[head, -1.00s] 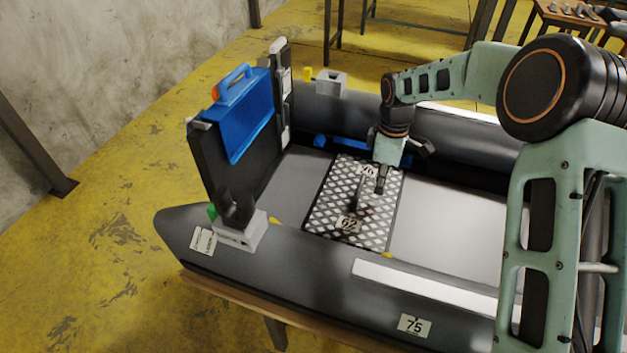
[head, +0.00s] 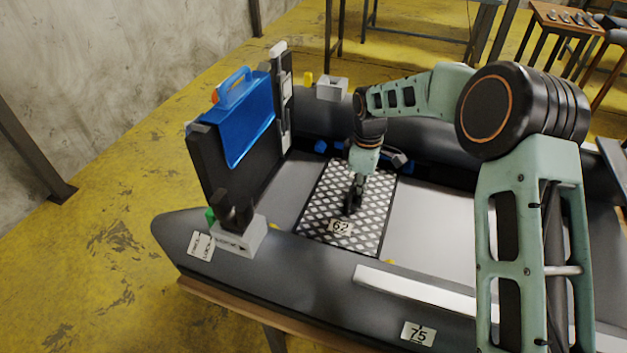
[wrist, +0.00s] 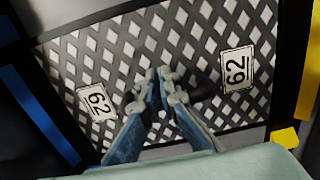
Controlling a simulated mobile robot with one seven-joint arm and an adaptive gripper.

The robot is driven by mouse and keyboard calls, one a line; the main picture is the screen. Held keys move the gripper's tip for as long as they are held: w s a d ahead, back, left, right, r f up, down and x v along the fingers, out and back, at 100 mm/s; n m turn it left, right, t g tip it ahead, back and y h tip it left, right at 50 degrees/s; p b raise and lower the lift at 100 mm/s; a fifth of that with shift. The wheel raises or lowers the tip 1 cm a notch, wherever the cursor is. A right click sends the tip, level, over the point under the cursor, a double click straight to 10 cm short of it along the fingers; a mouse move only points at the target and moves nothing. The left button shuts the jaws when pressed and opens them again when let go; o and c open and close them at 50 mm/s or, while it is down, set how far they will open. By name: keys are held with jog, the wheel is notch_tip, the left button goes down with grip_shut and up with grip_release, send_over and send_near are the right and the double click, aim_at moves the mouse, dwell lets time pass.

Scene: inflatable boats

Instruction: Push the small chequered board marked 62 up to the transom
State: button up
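The chequered board (head: 318,216), a dark plate with a pale diamond pattern and 62 labels, lies flat on the boat's floor. The transom (head: 212,168) is the upright dark panel to its left, with a blue piece on it. A strip of pale floor shows between the board and the transom. My gripper (head: 352,208) points down over the middle of the board. In the wrist view, its fingertips (wrist: 158,82) are close together with nothing seen between them, above the board (wrist: 110,50). A dark spot beside them could be a shadow or a fitting; I cannot tell which.
The boat's grey side tubes (head: 310,275) flank the floor, the near one marked 75. Grey blocks stand on both tubes near the transom. Small yellow marks (head: 390,262) line the floor's near edge. Blue and dark items lie along the far tube.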

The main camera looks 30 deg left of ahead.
aim_at(324, 192)
jog(key=shift+s+a+p, duration=0.35)
jog(key=shift+s+a, duration=0.05)
jog(key=shift+a, duration=1.5)
jog(key=shift+s+a+p, duration=0.35)
jog(key=shift+a+p, duration=0.05)
jog(key=shift+a, duration=1.55)
jog(key=shift+s+a+p, duration=0.35)
jog(key=shift+s+a, duration=0.05)
jog(key=shift+a, duration=1.5)
jog(key=shift+w+d, duration=0.25)
jog(key=shift+d, duration=0.8)
notch_tip(324, 192, up, 9)
jog(key=p, duration=0.6)
